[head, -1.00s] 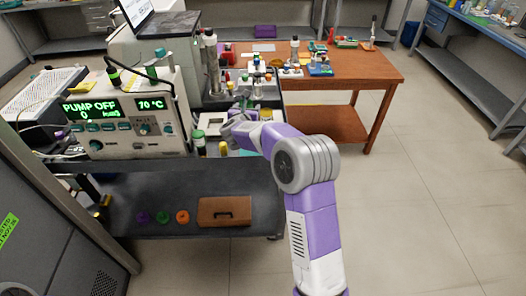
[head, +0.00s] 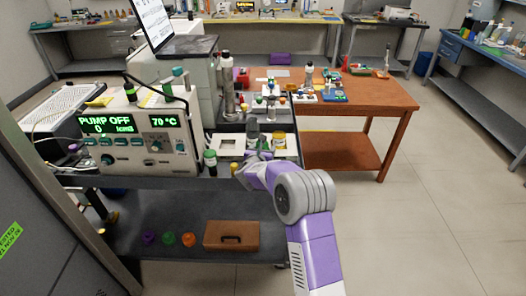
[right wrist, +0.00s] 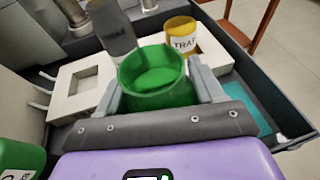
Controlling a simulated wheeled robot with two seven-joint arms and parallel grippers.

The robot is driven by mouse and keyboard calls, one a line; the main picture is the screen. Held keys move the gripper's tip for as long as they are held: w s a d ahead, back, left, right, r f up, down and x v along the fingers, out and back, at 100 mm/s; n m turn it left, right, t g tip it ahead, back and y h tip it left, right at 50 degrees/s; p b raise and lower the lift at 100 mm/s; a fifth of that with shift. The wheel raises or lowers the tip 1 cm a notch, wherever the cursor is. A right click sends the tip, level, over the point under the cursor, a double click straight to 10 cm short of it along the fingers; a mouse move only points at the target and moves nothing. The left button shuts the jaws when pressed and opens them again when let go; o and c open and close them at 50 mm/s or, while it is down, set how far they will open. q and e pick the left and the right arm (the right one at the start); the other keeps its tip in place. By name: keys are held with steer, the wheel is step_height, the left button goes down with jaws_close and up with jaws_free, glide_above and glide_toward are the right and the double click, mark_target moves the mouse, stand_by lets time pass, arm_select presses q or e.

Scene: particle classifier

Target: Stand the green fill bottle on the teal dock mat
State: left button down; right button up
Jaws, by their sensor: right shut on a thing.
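The green bottle (right wrist: 153,80), open at the top in this view, stands between the two fingers of my right gripper (right wrist: 160,92), which is shut on it. The teal dock mat (right wrist: 262,115) shows in part to the right of the gripper in the right wrist view, on the dark tray floor. In the head view my right gripper (head: 246,174) is at the near edge of the cart top; the held bottle and the mat cannot be made out there. Whether the bottle touches the surface below cannot be told. My left gripper is in neither view.
A yellow jar marked TRAP (right wrist: 180,40) and a grey bottle (right wrist: 112,28) stand just beyond the held bottle. A white square frame (right wrist: 78,88) lies to the left. Another green-capped bottle (head: 210,162) stands left of the gripper, beside the pump unit (head: 145,140).

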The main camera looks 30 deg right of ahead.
steer(key=shift+f+b, duration=0.1)
steer(key=shift+b, duration=0.2)
steer(key=o, duration=1.2)
steer(key=shift+o, duration=0.2)
